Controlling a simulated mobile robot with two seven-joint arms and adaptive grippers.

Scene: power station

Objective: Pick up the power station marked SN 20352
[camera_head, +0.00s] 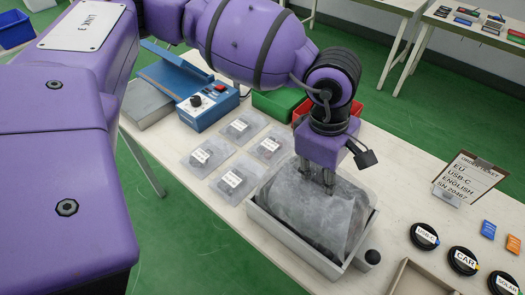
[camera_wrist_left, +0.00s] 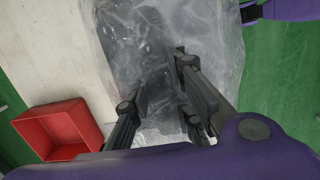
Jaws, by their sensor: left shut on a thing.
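A grey item in a clear, cloudy plastic bag (camera_head: 318,218) sits in or just over a grey tray (camera_head: 300,252) on the white table. No SN mark is readable on it, so I cannot tell whether it is the power station SN 20352. My left gripper (camera_head: 325,178) reaches down from above, shut on the top of the bagged item. In the left wrist view, the bag (camera_wrist_left: 215,50) fills the middle around the dark fingers (camera_wrist_left: 160,80), and its contents are blurred. My right gripper is in neither view.
Several clear bagged packs (camera_head: 240,127) lie left of the tray, near a blue sealer (camera_head: 207,105). A red bin (camera_head: 352,110) stands behind. An order ticket reading SN 20467 (camera_head: 467,178) and round black labelled pucks (camera_head: 463,260) are at right.

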